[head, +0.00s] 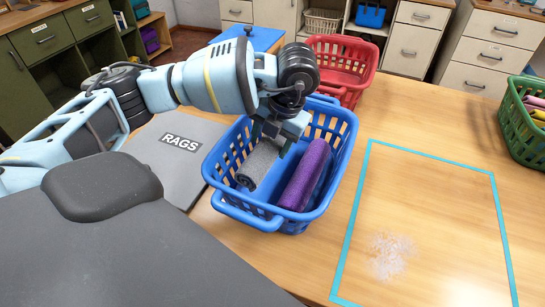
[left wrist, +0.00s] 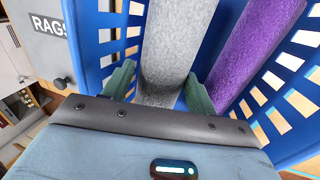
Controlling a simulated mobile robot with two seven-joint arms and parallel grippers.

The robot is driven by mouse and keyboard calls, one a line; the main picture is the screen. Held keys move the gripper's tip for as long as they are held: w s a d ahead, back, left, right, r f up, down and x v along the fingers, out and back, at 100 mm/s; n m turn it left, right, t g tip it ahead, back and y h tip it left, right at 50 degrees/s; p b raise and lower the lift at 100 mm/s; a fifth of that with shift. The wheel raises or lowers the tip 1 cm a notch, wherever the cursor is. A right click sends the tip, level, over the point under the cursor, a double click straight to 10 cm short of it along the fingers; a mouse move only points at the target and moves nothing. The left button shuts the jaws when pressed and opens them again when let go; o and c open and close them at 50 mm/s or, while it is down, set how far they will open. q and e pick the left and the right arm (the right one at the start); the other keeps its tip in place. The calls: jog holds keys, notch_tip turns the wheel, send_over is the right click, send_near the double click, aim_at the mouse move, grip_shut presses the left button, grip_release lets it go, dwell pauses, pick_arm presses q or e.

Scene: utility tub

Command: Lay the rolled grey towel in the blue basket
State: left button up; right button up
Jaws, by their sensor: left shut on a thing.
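The rolled grey towel (head: 258,162) is inside the blue basket (head: 341,138), in its left part. My left gripper (head: 276,136) reaches down into the basket and is shut on the grey towel. In the left wrist view its green fingers stand on either side of the grey towel (left wrist: 172,50). Part of the towel is hidden by the gripper in the head view. I cannot tell whether the towel touches the basket floor. My right gripper is not in view.
A rolled purple towel (head: 305,175) lies in the basket, right of the grey one. A red basket (head: 342,55) stands behind, and a green basket (head: 522,135) at the right edge. A grey RAGS panel (head: 165,165) lies left. The teal-taped square (head: 440,210) holds only a whitish patch.

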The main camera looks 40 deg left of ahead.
pick_arm(q)
jog(key=shift+f, duration=0.3)
notch_tip(320, 180, down, 4)
jog(key=shift+f, duration=0.25)
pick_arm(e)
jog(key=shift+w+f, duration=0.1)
pick_arm(q)
jog(key=shift+f, duration=0.1)
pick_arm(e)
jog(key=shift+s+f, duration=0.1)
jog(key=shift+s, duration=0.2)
pick_arm(q)
jog(key=o, duration=0.9)
